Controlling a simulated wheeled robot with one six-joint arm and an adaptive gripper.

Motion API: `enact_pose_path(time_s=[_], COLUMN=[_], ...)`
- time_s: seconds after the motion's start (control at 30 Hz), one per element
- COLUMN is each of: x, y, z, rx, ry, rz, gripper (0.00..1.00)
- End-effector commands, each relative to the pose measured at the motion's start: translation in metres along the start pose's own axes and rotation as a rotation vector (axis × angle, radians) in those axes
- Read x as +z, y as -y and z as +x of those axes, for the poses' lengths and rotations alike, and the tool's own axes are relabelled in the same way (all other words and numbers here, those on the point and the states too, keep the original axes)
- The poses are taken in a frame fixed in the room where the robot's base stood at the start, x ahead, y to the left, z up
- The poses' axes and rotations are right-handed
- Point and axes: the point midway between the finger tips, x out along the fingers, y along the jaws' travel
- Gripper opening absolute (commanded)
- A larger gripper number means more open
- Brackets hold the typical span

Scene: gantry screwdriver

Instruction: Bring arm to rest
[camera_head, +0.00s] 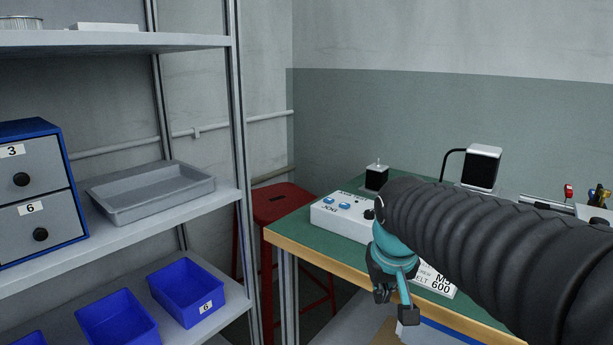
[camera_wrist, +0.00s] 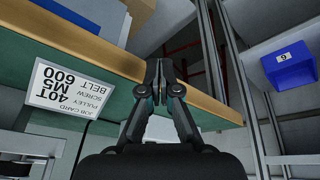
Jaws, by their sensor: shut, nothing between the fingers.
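My arm reaches in from the right in the head view, covered by a black ribbed sleeve. My gripper (camera_head: 395,305) hangs beside the front edge of the green-topped workbench (camera_head: 290,230), its fingers pointing down. In the wrist view my gripper (camera_wrist: 159,65) has its fingertips together with nothing between them, near the bench's wooden edge. My sleeve hides part of the bench top.
A job card (camera_wrist: 70,92) is by the bench edge. A white control box (camera_head: 335,215) sits on the bench. A red stool (camera_head: 280,200) stands behind. At left, a shelf holds a grey tray (camera_head: 150,207), numbered drawers (camera_head: 30,180) and blue bins (camera_head: 190,310).

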Motion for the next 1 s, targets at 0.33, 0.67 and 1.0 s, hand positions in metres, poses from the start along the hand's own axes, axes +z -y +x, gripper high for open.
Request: enact_pose_path(time_s=[0.33,0.67,1.0], x=[0.139,0.164,0.164], y=[-0.001,-0.008,-0.009], z=[0.008,-0.013,-0.014], rx=[-0.046,-0.032,-0.031], ry=[-0.035,-0.131,-0.134], rz=[0.043,0.08,0.082], gripper=[0.0,0.0,0.0])
